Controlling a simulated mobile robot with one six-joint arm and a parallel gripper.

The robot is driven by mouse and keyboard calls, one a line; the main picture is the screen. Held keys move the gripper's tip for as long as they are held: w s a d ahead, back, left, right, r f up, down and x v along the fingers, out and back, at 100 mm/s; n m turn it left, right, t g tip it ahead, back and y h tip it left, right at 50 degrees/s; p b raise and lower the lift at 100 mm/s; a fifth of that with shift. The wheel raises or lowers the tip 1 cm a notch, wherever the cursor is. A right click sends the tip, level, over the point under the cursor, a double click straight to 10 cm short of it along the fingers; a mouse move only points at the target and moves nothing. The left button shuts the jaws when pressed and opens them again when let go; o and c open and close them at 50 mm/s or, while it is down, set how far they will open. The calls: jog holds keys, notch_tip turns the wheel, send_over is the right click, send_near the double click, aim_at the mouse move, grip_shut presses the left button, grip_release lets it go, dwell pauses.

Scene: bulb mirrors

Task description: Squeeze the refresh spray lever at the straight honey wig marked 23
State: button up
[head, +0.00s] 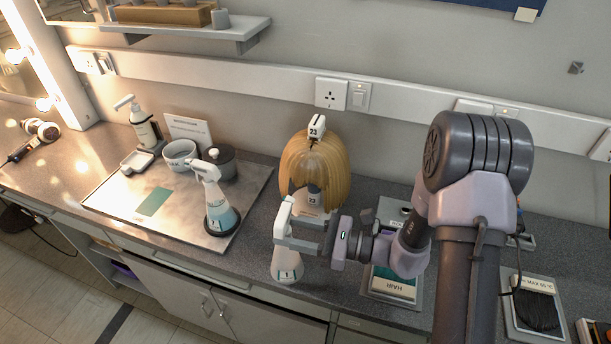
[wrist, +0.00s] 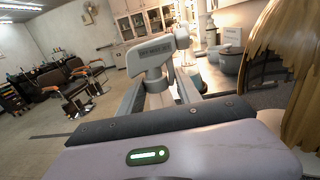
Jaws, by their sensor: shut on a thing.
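The straight honey wig (head: 297,170) stands on the counter with a white tag 23 (head: 317,127) on top and another 23 lower at its front. It also shows at the right edge of the wrist view (wrist: 285,60). A white spray bottle (head: 286,267) marked 1 is in front of the wig, near the counter's front edge. My gripper (head: 290,238) is shut on this bottle just below its head, coming from the right. In the wrist view the spray head (wrist: 153,57) rises between the fingers. The lever is not clearly visible. I cannot tell whether the bottle touches the counter.
A metal tray (head: 105,200) at left holds another spray bottle (head: 220,213) on a dark ring, a pump bottle (head: 144,128), a white bowl (head: 180,155) and a grey pot (head: 222,163). Right of my gripper lies a tray labelled HAIR (head: 393,287).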

jog(key=o, duration=0.4)
jog(key=shift+w+d, duration=0.1)
jog(key=shift+w, duration=0.3)
jog(key=shift+c, duration=0.3)
